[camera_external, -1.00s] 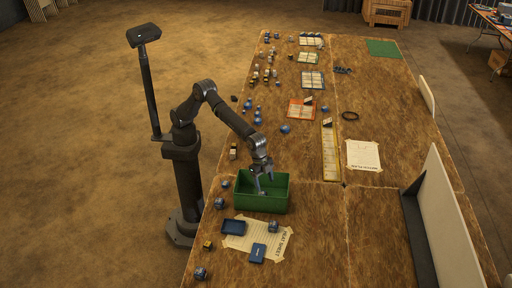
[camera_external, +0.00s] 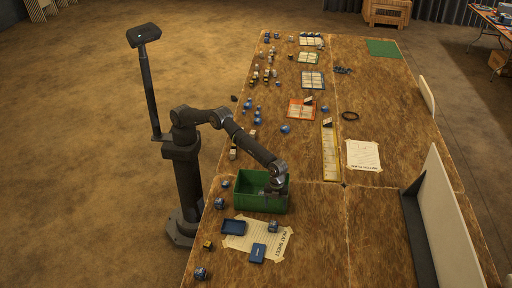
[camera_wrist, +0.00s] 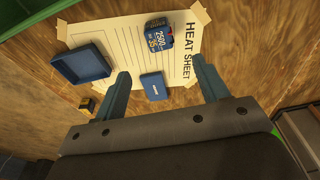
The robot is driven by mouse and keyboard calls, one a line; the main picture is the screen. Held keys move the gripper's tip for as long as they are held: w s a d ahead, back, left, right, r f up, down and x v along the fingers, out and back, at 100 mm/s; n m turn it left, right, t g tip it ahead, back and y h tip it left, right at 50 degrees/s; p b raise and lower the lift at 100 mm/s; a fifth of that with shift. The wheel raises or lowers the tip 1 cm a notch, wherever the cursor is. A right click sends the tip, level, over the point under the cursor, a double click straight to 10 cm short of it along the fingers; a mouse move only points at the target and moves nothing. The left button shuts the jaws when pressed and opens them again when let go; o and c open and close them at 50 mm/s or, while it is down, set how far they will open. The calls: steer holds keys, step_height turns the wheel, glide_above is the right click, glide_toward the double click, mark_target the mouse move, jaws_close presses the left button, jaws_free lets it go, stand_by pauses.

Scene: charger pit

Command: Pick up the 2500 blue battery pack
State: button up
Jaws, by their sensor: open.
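The 2500 blue battery pack (camera_wrist: 158,36) lies on the heat sheet (camera_wrist: 120,38), its number readable in the wrist view. In the external view it is the small blue block (camera_external: 274,227) by the sheet's upper right. My gripper (camera_wrist: 160,67) is open and empty, with its two fingers wide apart. In the external view, my gripper (camera_external: 274,193) is low at the right part of the green bin (camera_external: 250,203), and its fingertips are hard to make out. The pack is apart from the fingers, beyond their tips in the wrist view.
An open blue tray (camera_wrist: 80,62) and a flat blue piece (camera_wrist: 153,87) lie by the pack on the sheet. A small yellow-black block (camera_wrist: 88,104) sits to the left. Several small blocks (camera_external: 220,203) line the table's left edge. Bare wood is free right of the sheet.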

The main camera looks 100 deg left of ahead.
mark_target(273, 224)
steer(key=f, duration=0.3)
steer(key=d+f, duration=0.1)
steer(key=f, duration=0.3)
steer(key=d+f, duration=0.1)
steer(key=f, duration=0.3)
steer(key=shift+s, duration=0.15)
steer(key=c, duration=1.1)
steer(key=shift+c, duration=0.6)
steer(key=shift+r, duration=0.15)
